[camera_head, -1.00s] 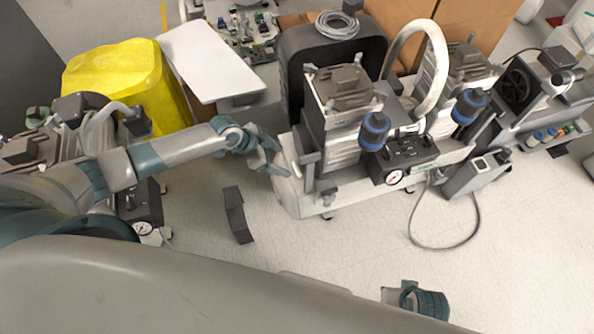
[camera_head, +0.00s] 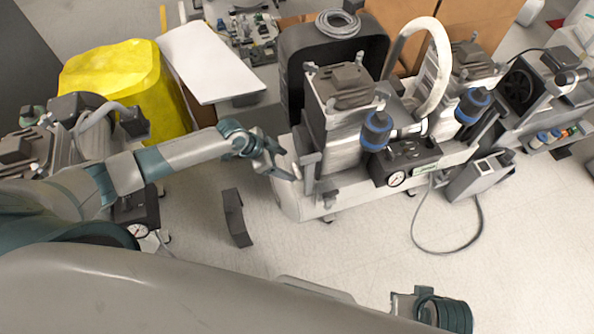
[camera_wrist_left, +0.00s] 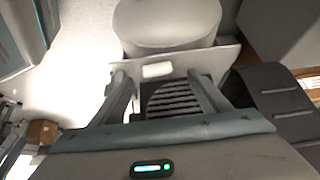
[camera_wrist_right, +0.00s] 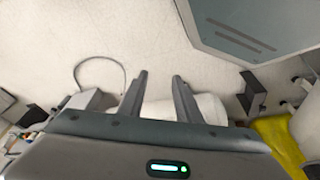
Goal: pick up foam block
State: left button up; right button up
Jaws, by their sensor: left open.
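A small pale block (camera_wrist_left: 158,70), which looks like the foam block, lies on the light grey base of a compressor unit in the left wrist view. My left gripper (camera_wrist_left: 157,84) is open, with its fingers to either side of the block's near side; I cannot tell whether they touch it. In the head view my left gripper (camera_head: 282,164) is at the left end of the compressor unit (camera_head: 345,190), and the block is hard to make out there. My right gripper (camera_wrist_right: 157,80) is open and empty over the floor in the right wrist view.
A dark angled piece (camera_head: 237,217) stands on the floor left of the compressor unit. A yellow bin (camera_head: 125,85) and a white board (camera_head: 210,62) are behind my left arm. A grey box (camera_head: 481,178) with a hose stands at right.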

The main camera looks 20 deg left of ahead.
aim_at(295, 170)
pick_arm(q)
jog(key=shift+d+f+b, duration=0.25)
jog(key=shift+f+b, duration=0.15)
jog(key=shift+f, duration=0.05)
jog(key=b+x, duration=0.3)
jog(key=x, duration=0.1)
jog(key=shift+d+r, duration=0.1)
jog(key=shift+d, duration=0.05)
jog(key=shift+d+b, duration=0.1)
jog(key=shift+b, duration=0.2)
pick_arm(e)
jog(key=w+a+t+y, duration=0.2)
jog(key=w+a+t, duration=0.1)
jog(key=w+a, duration=0.1)
jog(key=shift+a, duration=0.85)
pick_arm(q)
jog(key=c, duration=1.1)
